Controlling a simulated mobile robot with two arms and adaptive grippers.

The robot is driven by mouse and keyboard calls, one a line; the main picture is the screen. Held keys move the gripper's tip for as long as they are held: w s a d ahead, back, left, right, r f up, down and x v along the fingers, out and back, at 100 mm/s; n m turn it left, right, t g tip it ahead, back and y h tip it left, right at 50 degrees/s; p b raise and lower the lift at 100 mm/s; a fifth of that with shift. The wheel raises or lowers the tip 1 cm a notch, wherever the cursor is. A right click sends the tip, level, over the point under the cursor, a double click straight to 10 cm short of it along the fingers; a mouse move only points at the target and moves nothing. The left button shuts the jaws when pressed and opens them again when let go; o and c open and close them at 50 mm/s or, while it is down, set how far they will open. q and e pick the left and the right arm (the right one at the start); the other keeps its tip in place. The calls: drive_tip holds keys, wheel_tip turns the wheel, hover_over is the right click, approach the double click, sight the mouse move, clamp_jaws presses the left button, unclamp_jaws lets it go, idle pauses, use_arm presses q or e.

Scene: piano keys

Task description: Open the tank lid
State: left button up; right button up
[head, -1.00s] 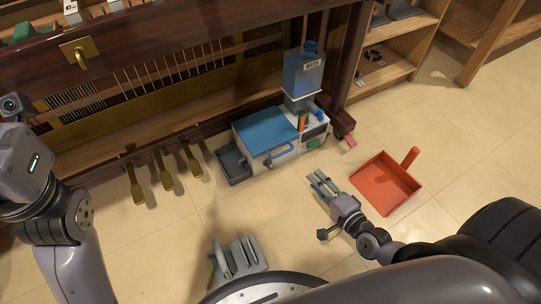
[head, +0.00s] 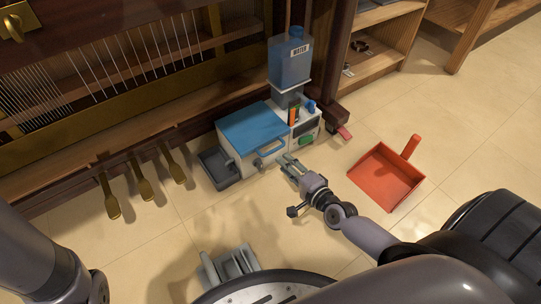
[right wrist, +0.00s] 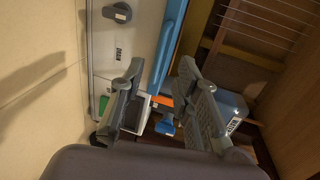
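The tank is a white box (head: 241,166) with a flat blue lid (head: 250,128), which lies shut on top. A blue handle (head: 271,147) sticks out along the lid's front edge. My right gripper (head: 289,160) is just in front of the box, close below the handle and apart from it. In the right wrist view its two fingers are spread and empty (right wrist: 161,72), with the white front (right wrist: 118,42) and a blue strip of the lid or handle (right wrist: 170,35) beyond them. My left arm shows at the lower left; its gripper is out of view.
A blue water bottle (head: 290,58) stands on the unit's right part, beside a small control panel (head: 306,128). A grey tray (head: 219,168) is at the left. A red dustpan (head: 386,178) lies on the floor at right. Brass pedals (head: 145,188) stick out from the piano.

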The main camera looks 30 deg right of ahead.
sight(271, 151)
drive_tip(key=b+x, duration=0.2)
drive_tip(key=x, duration=0.7)
drive_tip(key=shift+b, duration=0.35)
drive_tip(key=shift+c, duration=0.5)
drive_tip(key=shift+s, duration=0.1)
clamp_jaws()
